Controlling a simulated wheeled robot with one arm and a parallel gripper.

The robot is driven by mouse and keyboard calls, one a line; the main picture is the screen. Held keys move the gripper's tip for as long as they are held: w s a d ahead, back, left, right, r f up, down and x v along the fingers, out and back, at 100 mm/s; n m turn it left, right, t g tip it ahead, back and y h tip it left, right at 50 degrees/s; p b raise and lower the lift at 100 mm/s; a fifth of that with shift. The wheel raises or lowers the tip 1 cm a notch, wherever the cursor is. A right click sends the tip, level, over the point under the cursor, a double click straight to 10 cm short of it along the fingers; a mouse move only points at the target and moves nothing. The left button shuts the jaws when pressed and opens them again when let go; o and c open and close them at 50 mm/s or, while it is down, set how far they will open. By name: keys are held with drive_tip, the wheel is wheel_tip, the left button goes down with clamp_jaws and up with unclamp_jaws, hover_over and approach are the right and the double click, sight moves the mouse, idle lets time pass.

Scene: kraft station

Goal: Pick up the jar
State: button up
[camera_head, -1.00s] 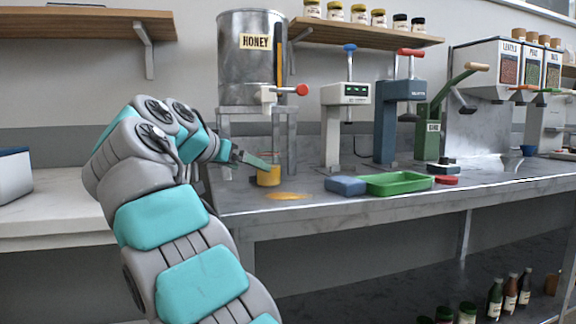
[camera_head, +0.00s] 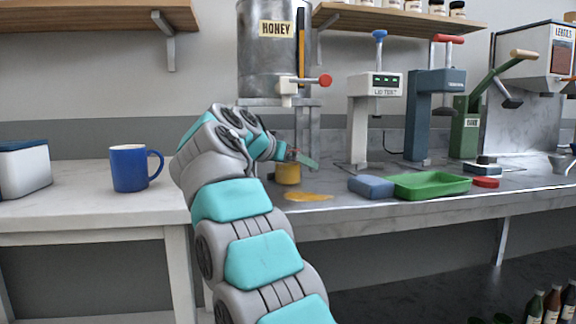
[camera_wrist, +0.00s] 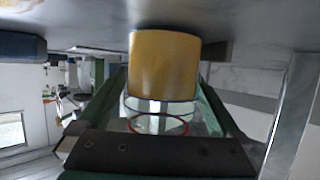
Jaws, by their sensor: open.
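The jar (camera_head: 288,174), filled with amber honey, stands on the metal counter below the honey dispenser's tap. In the wrist view the jar (camera_wrist: 163,65) is close up, with its clear glass end and a thin red ring towards my gripper. My gripper (camera_head: 300,158) is at the jar in the head view, partly hidden behind my own wrist. In the wrist view its green fingers (camera_wrist: 162,84) lie on either side of the jar and are open. Whether either finger touches the glass cannot be told.
The honey dispenser (camera_head: 272,55) stands above and behind the jar. A honey puddle (camera_head: 308,196), a blue sponge (camera_head: 371,187) and a green tray (camera_head: 428,186) lie to the right. A blue mug (camera_head: 130,168) stands on the left counter. Pressing machines (camera_head: 372,110) stand farther right.

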drive_tip(key=shift+w, duration=0.1)
drive_tip(key=shift+c, duration=0.2)
drive_tip(key=c, duration=1.5)
clamp_jaws()
